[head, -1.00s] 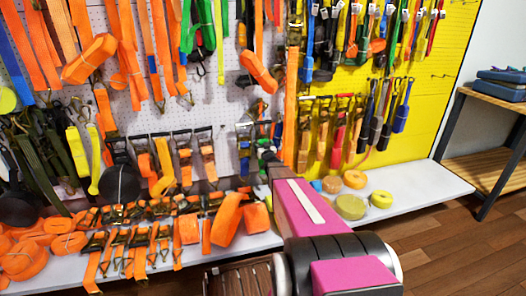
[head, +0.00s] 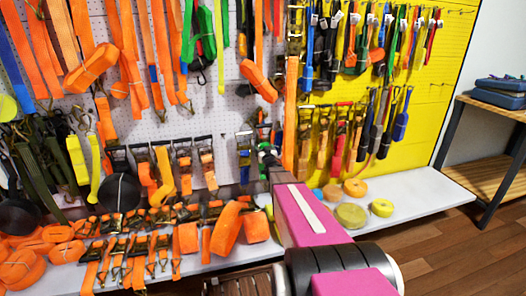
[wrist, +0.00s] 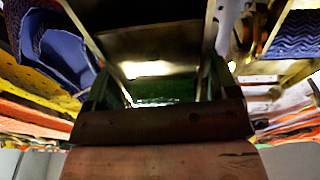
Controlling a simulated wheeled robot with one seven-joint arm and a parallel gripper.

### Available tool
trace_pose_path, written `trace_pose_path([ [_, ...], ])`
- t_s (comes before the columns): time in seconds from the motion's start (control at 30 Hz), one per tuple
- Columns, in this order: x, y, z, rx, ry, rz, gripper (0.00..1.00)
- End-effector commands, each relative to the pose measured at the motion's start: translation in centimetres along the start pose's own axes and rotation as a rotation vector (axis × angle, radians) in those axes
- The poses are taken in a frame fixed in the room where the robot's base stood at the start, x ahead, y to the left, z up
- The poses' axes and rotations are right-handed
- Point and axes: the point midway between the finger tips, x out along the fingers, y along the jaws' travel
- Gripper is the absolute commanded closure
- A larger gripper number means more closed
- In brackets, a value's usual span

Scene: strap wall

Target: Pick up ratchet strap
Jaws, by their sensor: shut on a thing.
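My gripper (head: 268,160) is at the end of my magenta arm, against the lower middle of the strap wall. It is small and partly hidden by my arm. It is shut on a ratchet strap with a metal body and green webbing (wrist: 155,90), which fills the middle of the wrist view. The fingertips are hard to make out there. Other ratchet straps with orange webbing (head: 207,168) hang in a row to the left of my gripper. More with coloured webbing (head: 338,145) hang on the yellow panel to the right.
A white shelf (head: 425,187) runs along the wall's foot, with orange rolls (head: 227,228) and yellow rolls (head: 350,214) on it. A long orange strap (head: 290,115) hangs just right of my gripper. A wooden table (head: 495,125) stands at the right. Wooden floor (head: 450,245) is clear.

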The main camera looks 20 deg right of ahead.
Motion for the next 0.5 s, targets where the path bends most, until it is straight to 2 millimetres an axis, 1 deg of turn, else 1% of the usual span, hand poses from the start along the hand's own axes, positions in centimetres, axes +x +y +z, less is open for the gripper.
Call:
trace_pose_path([
  [0.03, -1.1, -0.1, -0.4, 0.0, 0.004, -0.001, 0.8],
  [0.17, -3.5, -0.1, -0.8, 0.0, 0.004, 0.0, 0.8],
  [0.5, -11.9, -0.1, -2.1, 0.001, 0.004, 0.0, 0.8],
])
